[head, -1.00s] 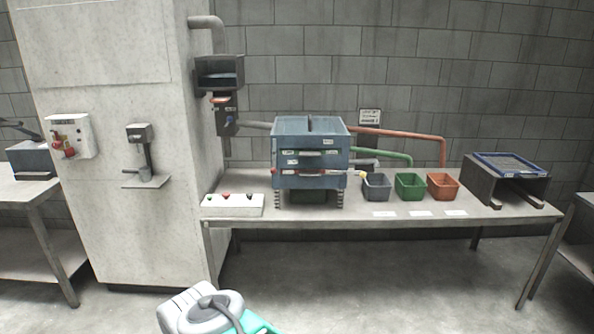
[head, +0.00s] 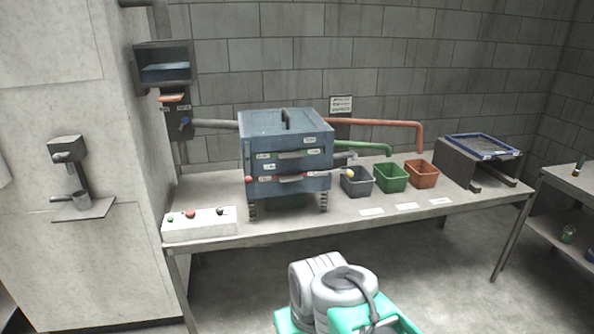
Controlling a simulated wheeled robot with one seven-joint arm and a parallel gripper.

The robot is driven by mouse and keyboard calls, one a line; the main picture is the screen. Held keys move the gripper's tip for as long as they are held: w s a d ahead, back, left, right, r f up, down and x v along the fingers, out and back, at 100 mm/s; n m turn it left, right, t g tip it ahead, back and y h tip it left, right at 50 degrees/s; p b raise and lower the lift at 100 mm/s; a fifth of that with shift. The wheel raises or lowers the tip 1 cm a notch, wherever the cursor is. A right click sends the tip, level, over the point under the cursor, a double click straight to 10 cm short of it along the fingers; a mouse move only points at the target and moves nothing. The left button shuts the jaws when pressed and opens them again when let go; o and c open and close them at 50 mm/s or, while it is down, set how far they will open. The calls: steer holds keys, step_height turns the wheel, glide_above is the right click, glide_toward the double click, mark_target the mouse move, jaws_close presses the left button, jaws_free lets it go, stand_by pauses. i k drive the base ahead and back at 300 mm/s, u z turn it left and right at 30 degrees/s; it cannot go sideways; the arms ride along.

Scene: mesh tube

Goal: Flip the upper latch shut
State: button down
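A blue-grey boxy machine (head: 286,135) stands on the table on short spring-like legs. Its front has an upper tier (head: 290,158) and a lower tier (head: 290,184), each with a pale handle and small labels. A red knob (head: 247,179) shows at its left edge and a yellow-tipped lever (head: 349,173) at its right edge. The upper latch is too small to make out, so I cannot tell its position. My grey and teal arm shows at the bottom; my gripper is not in view.
The table (head: 300,228) also holds a white control box (head: 198,226), a dark bin (head: 357,183), a green bin (head: 390,178), an orange bin (head: 421,174) and a stand with a blue-framed tray (head: 484,147). Open floor lies before the table. A shelf table (head: 566,190) stands at right.

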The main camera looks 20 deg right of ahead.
mark_target(248, 179)
steer(key=z, duration=0.05)
steer(key=i, duration=0.8)
steer(key=u, duration=0.6)
steer(key=i, duration=0.4)
steer(key=u, duration=0.35)
